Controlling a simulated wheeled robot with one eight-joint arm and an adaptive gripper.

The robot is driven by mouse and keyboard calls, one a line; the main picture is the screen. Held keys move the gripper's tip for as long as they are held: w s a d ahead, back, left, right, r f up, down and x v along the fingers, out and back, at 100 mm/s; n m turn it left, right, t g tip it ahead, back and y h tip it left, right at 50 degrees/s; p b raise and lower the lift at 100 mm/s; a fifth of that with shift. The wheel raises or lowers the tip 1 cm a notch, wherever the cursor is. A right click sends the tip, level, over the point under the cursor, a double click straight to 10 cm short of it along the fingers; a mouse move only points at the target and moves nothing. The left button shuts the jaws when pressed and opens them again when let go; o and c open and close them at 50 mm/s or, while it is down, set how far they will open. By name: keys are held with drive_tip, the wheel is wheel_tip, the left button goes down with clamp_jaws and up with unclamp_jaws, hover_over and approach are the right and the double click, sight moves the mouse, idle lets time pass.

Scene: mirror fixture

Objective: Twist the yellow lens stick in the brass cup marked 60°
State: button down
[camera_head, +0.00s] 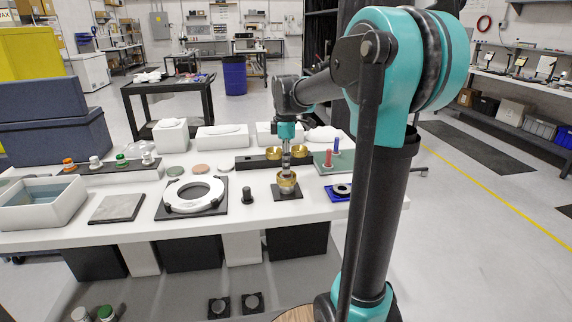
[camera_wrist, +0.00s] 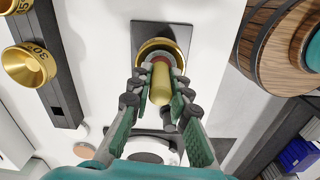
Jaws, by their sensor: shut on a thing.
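The yellow lens stick (camera_wrist: 160,88) stands in a brass cup (camera_wrist: 158,46) on a dark square plate (camera_wrist: 140,31). My gripper (camera_wrist: 160,76) is shut on the stick, with one finger on each side of it. A reddish band shows at the stick's end near the cup. The stick is hard to make out there. No 60° mark is readable on this cup.
A black rail (camera_head: 247,162) with brass cups stands behind; one cup (camera_wrist: 25,66) reads 30. A small black post (camera_head: 247,195) and a white ring (camera_head: 221,190) on a black plate lie left. A green board with red and blue pegs (camera_head: 329,160) and a blue tray (camera_head: 333,194) lie right.

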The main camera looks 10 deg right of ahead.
drive_tip(key=n, duration=0.4)
drive_tip(key=shift+n, duration=0.3)
drive_tip(key=shift+r, duration=3.5)
drive_tip(key=shift+f, duration=0.1)
drive_tip(key=shift+f, duration=2.5)
drive_tip(key=shift+f, duration=0.9)
